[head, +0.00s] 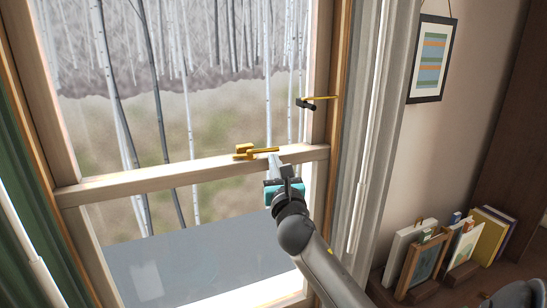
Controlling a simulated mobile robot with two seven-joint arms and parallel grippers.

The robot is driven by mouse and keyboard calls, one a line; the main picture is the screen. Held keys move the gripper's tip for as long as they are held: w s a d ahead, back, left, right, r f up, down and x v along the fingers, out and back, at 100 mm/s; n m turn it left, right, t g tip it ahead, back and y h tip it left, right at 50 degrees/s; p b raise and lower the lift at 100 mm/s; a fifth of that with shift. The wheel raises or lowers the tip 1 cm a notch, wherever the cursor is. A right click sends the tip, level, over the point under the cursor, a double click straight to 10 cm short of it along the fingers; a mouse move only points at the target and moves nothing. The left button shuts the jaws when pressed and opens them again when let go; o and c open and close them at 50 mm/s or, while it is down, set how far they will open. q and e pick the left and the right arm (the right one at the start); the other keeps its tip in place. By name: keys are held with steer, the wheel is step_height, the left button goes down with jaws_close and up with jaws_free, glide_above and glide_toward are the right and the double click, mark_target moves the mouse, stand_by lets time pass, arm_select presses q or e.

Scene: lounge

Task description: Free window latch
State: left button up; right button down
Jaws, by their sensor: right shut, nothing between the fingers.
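A brass window latch (258,151) sits on top of the wooden meeting rail (130,184) of the sash window. Its lever lies along the rail and points right. My right gripper (275,163) is shut and empty, with its fingertips at the rail just below the right part of the lever. I cannot tell whether they touch it. My left gripper is not in view.
A dark knob on a brass rod (305,104) juts out at the right window frame. A low cabinet at bottom right holds picture frames (423,262) and books (489,236).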

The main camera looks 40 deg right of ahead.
steer(key=shift+x, duration=0.85)
steer(key=shift+w+d+n+t+y+p, duration=0.15)
steer(key=shift+d+n+t+y+p, duration=0.15)
steer(key=shift+n+y, duration=0.35)
steer(key=shift+w+d+n+t+y+p, duration=0.15)
steer(key=shift+n+t+y, duration=0.25)
steer(key=shift+y, duration=0.55)
steer(key=shift+w+d+n+t+y+p, duration=0.1)
steer(key=shift+d+n+t+y+p, duration=0.3)
steer(key=shift+y, duration=0.4)
steer(key=shift+a+f, duration=0.1)
